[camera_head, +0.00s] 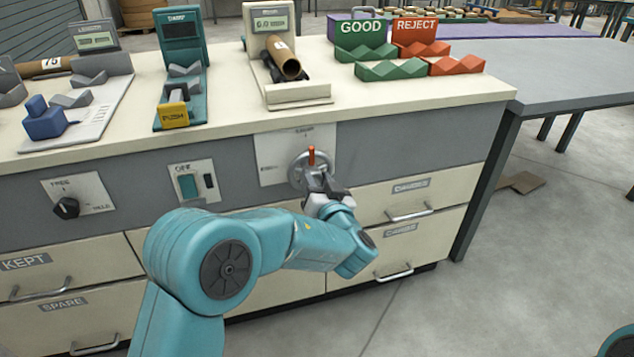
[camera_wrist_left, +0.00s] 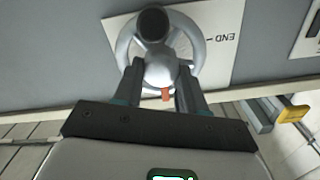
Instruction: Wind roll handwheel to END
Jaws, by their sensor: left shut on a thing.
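The roll handwheel (camera_head: 297,171) is a grey metal wheel on a pale plate (camera_head: 270,150) on the cabinet front. An orange-red piece (camera_head: 311,157) stands up at its top in the head view. In the left wrist view the wheel (camera_wrist_left: 194,38) has a dark round knob (camera_wrist_left: 153,23) and a rounded metal hub. The plate there carries the word END (camera_wrist_left: 223,38), upside down, beside the rim. My left gripper (camera_head: 318,185) is shut on the handwheel, its two fingers (camera_wrist_left: 160,80) on either side of the hub. My right gripper is out of view.
A FREE/HOLD knob (camera_head: 66,208) and a switch panel (camera_head: 195,184) sit left of the wheel. Drawers with bar handles (camera_head: 408,214) lie below. On the counter stand a roll in a cradle (camera_head: 283,58), a yellow PUSH block (camera_head: 173,115) and GOOD (camera_head: 360,27) and REJECT (camera_head: 421,30) racks.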

